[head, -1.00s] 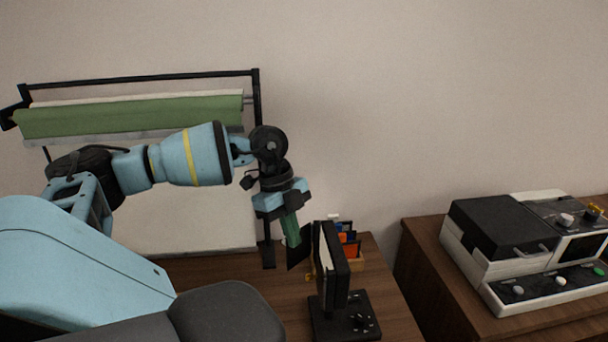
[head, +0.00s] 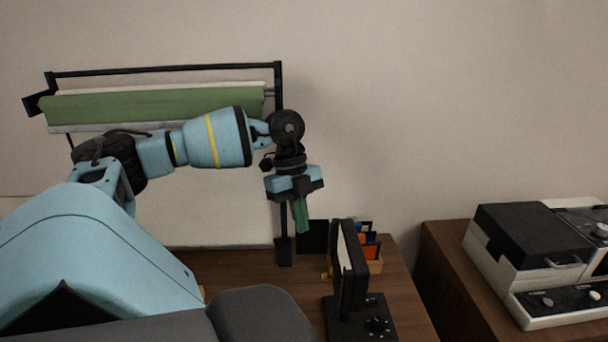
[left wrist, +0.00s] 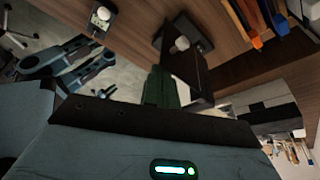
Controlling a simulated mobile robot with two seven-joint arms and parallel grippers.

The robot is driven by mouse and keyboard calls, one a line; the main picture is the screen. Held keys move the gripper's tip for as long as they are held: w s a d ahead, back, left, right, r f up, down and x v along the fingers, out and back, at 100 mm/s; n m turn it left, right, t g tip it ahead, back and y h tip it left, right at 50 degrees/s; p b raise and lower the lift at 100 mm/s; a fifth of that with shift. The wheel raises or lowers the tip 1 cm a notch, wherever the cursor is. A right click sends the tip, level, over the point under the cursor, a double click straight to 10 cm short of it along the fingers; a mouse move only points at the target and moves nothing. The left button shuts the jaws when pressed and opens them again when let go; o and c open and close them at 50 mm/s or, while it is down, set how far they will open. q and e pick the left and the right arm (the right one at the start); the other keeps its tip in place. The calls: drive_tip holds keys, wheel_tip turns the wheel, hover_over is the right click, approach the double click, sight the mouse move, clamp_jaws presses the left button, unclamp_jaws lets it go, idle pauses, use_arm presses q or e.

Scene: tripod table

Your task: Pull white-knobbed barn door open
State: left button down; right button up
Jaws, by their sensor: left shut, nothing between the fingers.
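In the head view, a pale panel with a black frame (head: 349,265) stands upright on a black base (head: 362,320) on the wooden table. A dark square flap (head: 313,236), which I take for the barn door, stands at its left side. My left gripper (head: 302,219) points down with green fingers shut, beside the flap's upper left; nothing shows between them. The left wrist view shows the green fingers (left wrist: 160,88) close to a dark panel (left wrist: 196,80). A white knob (left wrist: 182,44) shows just beyond. I cannot tell whether they touch. My right gripper is not identifiable.
An organizer with orange and blue items (head: 370,252) stands behind the panel. A black pole frame with a green roll (head: 155,104) is behind my arm. A black and white machine (head: 535,245) stands on a separate cabinet at right, beyond a gap.

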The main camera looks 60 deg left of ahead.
use_arm(q)
drive_tip(key=shift+w+a, duration=0.1)
drive_tip(key=shift+a, duration=0.05)
use_arm(e)
drive_tip(key=shift+s+f, duration=0.25)
drive_tip(key=shift+s, duration=0.25)
use_arm(q)
drive_tip(key=shift+s+a+p, duration=0.45)
drive_tip(key=shift+s+p, duration=0.1)
drive_tip(key=shift+s, duration=0.1)
use_arm(e)
drive_tip(key=shift+w+r, duration=0.95)
drive_tip(key=shift+w, duration=0.1)
